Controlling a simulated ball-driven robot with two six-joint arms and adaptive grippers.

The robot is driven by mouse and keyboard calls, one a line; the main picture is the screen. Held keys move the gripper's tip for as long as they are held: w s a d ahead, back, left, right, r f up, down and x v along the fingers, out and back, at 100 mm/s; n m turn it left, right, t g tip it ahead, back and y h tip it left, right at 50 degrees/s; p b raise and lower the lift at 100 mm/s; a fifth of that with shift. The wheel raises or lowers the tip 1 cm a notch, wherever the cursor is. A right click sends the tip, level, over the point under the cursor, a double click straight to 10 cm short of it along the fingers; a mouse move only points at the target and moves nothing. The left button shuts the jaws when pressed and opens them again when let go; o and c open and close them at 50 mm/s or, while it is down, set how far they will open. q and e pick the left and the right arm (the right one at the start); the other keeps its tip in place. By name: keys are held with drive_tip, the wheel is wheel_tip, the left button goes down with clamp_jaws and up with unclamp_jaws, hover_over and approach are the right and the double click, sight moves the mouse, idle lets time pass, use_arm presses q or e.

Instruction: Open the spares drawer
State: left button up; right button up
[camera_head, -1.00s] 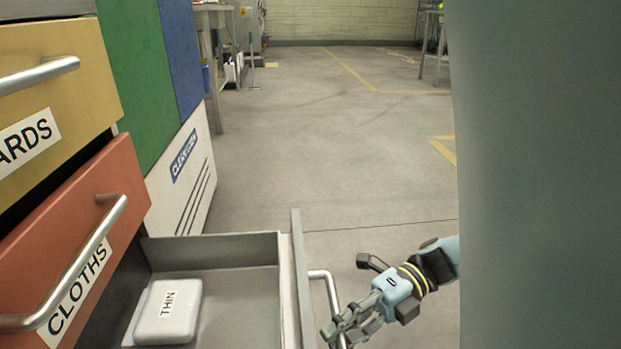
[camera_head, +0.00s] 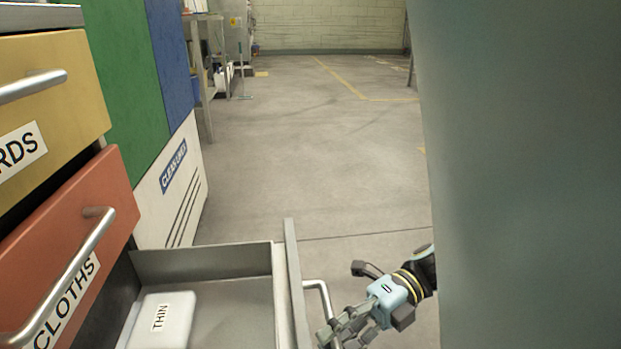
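A grey drawer (camera_head: 235,312) below the red drawer stands pulled out from the cabinet; its front label is not visible. A white box (camera_head: 163,322) marked THIN lies inside it. The drawer's metal handle (camera_head: 318,290) is on the outer face of its front panel. My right gripper (camera_head: 332,334), coming in from the right, has its fingers around the lower part of this handle. The fingertips are partly cut off at the bottom edge. My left gripper is not in view.
Above are a red drawer (camera_head: 75,235) labelled CLOTHS and a yellow drawer (camera_head: 62,85) with a partly cut-off label. A white panel (camera_head: 172,200) stands beyond the cabinet. The floor (camera_head: 310,150) ahead is clear. A large grey-green surface blocks the right side.

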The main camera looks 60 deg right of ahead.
drive_tip(key=v, duration=1.1)
drive_tip(key=shift+s+d, duration=0.2)
drive_tip(key=shift+d, duration=0.15)
